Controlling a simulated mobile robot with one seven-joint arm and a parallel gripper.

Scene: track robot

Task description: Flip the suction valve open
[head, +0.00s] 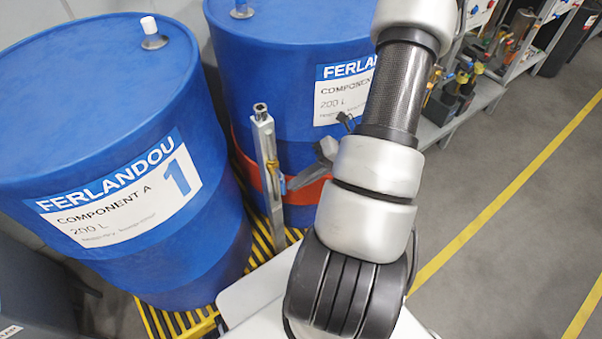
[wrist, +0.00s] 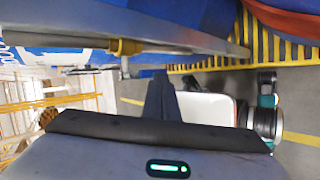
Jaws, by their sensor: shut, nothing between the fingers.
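The suction valve (head: 273,165) is a small brass fitting with a blue handle (head: 282,185), on an upright grey post in front of the blue drums. In the wrist view a brass fitting (wrist: 125,46) shows on a grey bar across the top; I cannot make out the handle's position there. My gripper (head: 295,182) reaches in from the right, its grey fingers close to the blue handle; I cannot tell whether they touch it. In the wrist view my gripper (wrist: 158,76) has its dark fingers together and empty, just below the bar.
A blue drum labelled 1 (head: 110,150) stands at left and a second blue drum (head: 270,60) behind the post. Shelving with parts (head: 490,85) is at the back right. The grey floor (head: 500,200) at right is clear.

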